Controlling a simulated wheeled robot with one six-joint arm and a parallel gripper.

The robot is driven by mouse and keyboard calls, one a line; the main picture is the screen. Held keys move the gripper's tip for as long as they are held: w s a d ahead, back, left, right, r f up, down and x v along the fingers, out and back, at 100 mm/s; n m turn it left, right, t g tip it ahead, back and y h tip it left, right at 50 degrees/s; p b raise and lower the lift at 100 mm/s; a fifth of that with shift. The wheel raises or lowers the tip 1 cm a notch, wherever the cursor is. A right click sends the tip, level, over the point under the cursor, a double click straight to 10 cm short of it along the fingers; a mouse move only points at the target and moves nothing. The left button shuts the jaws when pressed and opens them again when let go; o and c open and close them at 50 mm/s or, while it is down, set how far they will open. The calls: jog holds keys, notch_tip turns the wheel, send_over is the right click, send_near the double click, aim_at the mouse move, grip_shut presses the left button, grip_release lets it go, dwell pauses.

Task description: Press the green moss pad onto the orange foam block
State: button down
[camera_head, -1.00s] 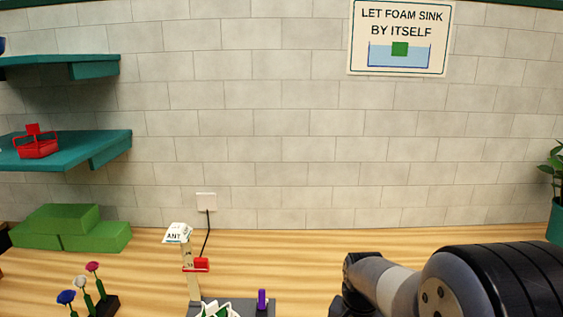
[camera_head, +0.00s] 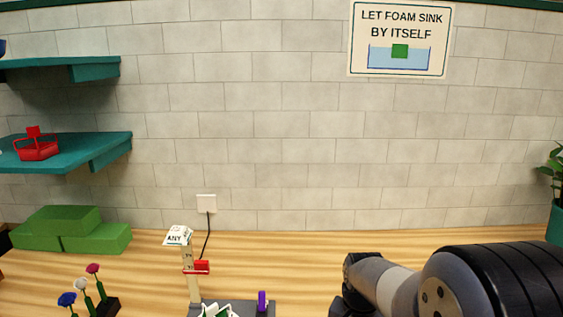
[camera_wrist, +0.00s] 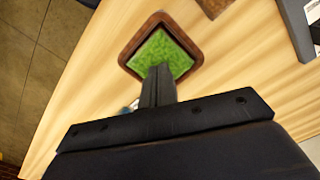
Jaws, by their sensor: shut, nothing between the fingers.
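The green moss pad (camera_wrist: 160,50) shows in the wrist view as a textured green square inside a brown wooden frame or tray (camera_wrist: 127,52) on the wooden table. My gripper (camera_wrist: 159,72) is shut and empty. Its fingertips overlap the near edge of the moss in the picture; I cannot tell whether they touch it. The orange foam block is not seen in either view. In the head view my arm is at the lower right, and the gripper itself is out of frame.
Green blocks (camera_head: 72,229) are stacked at the table's left, behind flowers in a dark stand (camera_head: 110,305). A post with a red slider (camera_head: 196,268) stands on a grey base, with a purple peg (camera_head: 262,301) beside it. The back middle of the table (camera_head: 320,255) is clear.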

jog(key=shift+r+p, duration=2.35)
jog(key=shift+r, duration=0.8)
